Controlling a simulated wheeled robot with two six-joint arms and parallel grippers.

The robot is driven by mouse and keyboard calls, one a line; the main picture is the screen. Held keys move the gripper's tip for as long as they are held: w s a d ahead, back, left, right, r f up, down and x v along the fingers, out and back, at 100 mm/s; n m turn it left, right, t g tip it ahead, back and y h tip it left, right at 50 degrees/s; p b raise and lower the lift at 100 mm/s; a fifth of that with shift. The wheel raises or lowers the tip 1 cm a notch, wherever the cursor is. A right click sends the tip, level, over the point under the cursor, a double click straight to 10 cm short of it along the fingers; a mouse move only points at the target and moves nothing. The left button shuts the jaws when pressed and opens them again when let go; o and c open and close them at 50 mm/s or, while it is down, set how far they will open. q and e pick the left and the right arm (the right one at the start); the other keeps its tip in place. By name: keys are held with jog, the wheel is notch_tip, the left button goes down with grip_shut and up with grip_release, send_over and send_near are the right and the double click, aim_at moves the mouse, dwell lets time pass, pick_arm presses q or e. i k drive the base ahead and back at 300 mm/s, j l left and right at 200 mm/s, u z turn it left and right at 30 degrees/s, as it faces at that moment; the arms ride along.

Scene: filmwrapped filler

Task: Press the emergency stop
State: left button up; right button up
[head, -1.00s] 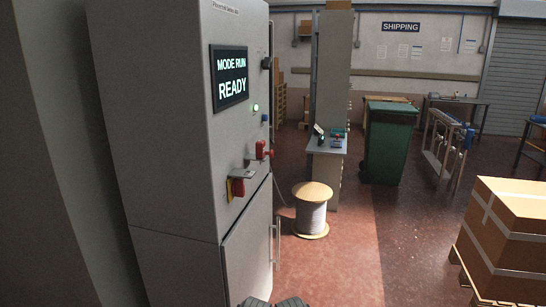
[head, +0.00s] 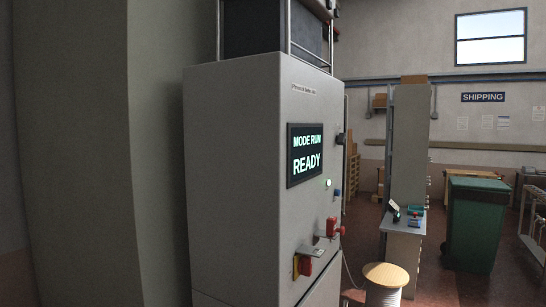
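A tall grey machine cabinet (head: 235,180) stands in the middle of the head view, with its control face turned to the right and seen at a steep angle. On that face, a red control (head: 333,227) sticks out near the right edge. Lower and to the left is a red handle on a yellow plate (head: 303,265), close to a small metal bracket. I cannot tell for certain which red part is the emergency stop. Neither of my grippers shows in this view.
The cabinet's screen (head: 305,155) reads "MODE RUN READY". A cable spool (head: 386,276) and green bin (head: 474,222) stand to the right.

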aim_at(342, 231)
jog(key=i+l+u, duration=0.15)
jog(key=l+u, duration=0.2)
jog(key=i+l+u, duration=0.15)
jog(key=l+u, duration=0.15)
jog(key=l, duration=0.15)
jog(key=i+l+u, duration=0.15)
jog(key=l, duration=0.65)
jog(key=i+l+u, duration=0.15)
jog(key=l, duration=0.6)
jog(key=l+u, duration=0.15)
jog(key=l, duration=0.65)
jog(key=i+l, duration=0.1)
jog(key=l, duration=1.6)
jog(key=i, duration=0.05)
